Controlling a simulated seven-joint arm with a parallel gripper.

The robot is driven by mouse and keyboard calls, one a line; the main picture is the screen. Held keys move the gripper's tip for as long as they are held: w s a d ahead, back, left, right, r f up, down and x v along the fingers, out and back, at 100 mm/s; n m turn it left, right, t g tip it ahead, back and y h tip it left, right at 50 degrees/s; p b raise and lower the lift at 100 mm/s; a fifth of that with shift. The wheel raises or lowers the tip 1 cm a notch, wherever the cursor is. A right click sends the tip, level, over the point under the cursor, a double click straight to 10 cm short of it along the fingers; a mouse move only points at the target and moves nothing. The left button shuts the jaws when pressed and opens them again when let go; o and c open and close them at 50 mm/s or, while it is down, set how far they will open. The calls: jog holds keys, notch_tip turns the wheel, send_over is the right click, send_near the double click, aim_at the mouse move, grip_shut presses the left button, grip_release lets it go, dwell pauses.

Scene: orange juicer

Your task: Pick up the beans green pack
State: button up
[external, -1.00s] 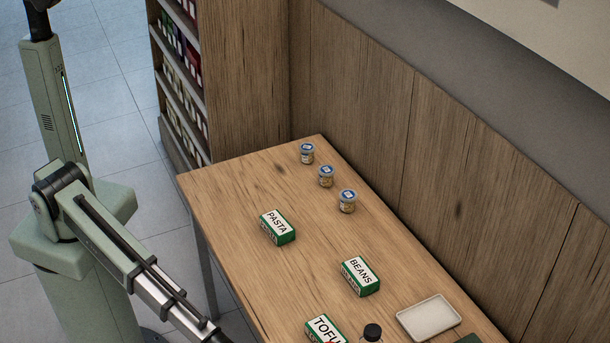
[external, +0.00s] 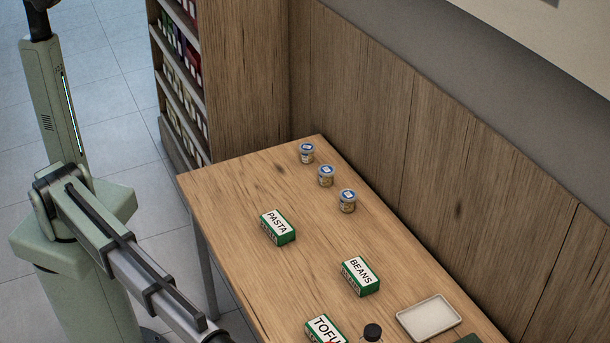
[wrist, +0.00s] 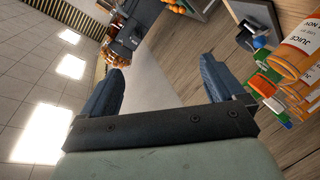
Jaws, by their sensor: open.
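The beans pack (external: 361,276), a green and white box lettered BEANS, lies on the wooden table in the external view, between the pasta pack and the white tray. My gripper (wrist: 160,84) shows in the wrist view with its two dark fingers spread apart and nothing between them. In the external view my arm reaches down past the bottom edge, so the gripper itself is out of that picture. I cannot make out the beans pack in the wrist view.
A pasta pack (external: 277,227), a tofu pack (external: 325,329), a dark-capped bottle (external: 372,332) and a white tray (external: 429,317) are on the table (external: 250,185). Three small jars (external: 326,176) stand towards the back. Orange-labelled juice containers (wrist: 300,50) show right in the wrist view.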

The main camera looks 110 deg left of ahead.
jog(key=w+a+f+m+g+y, duration=0.1)
jog(key=w+a+m+g+y, duration=0.15)
jog(key=a, duration=1.05)
jog(key=w+a+f+m+g+y, duration=0.1)
jog(key=w+a, duration=0.2)
jog(key=a, duration=0.9)
jog(key=w+a+f+m+g+y, duration=0.1)
jog(key=w+a+m+g+y, duration=0.1)
jog(key=a, duration=1.1)
jog(key=m+g+y, duration=0.3)
jog(key=m+g, duration=0.4)
jog(key=g, duration=0.1)
send_over(362, 273)
notch_tip(362, 273, down, 4)
jog(key=r, duration=0.1)
notch_tip(362, 273, down, 13)
jog(key=shift+f, duration=0.15)
jog(key=c, duration=1.2)
